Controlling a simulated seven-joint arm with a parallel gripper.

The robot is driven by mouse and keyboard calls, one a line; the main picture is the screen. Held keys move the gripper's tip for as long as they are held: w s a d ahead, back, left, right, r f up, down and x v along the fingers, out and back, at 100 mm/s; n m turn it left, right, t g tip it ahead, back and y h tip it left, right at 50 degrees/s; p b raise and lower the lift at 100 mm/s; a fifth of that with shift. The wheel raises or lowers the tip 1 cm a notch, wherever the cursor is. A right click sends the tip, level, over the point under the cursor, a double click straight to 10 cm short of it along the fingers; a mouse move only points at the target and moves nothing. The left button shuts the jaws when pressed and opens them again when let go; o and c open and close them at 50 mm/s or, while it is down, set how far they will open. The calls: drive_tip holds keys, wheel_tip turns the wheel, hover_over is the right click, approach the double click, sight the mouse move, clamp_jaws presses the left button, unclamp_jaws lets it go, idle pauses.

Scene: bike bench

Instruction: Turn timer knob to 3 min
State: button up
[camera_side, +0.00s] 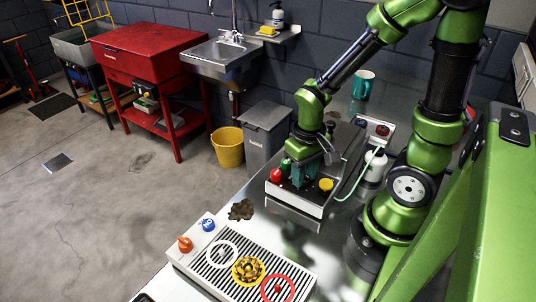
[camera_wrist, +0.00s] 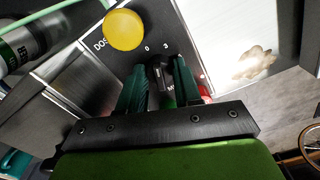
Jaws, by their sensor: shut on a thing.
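The timer knob (camera_wrist: 160,71) is small and black, on a metal panel beside the printed marks 0 and 3. In the wrist view my gripper (camera_wrist: 159,82) has its two teal fingers on either side of it, shut on the knob. Which mark the knob points at is too unclear to tell. In the side view my gripper (camera_side: 304,178) reaches down onto the control box (camera_side: 303,204), and its fingers hide the knob.
A red button (camera_side: 277,174) is close on the left. A tray with rings (camera_side: 240,262) lies in front.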

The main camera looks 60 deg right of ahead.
drive_tip(key=m, duration=0.5)
idle(0.5)
drive_tip(key=o, duration=1)
drive_tip(key=shift+o, duration=0.2)
drive_tip(key=shift+r, duration=0.15)
wheel_tip(320, 180, up, 17)
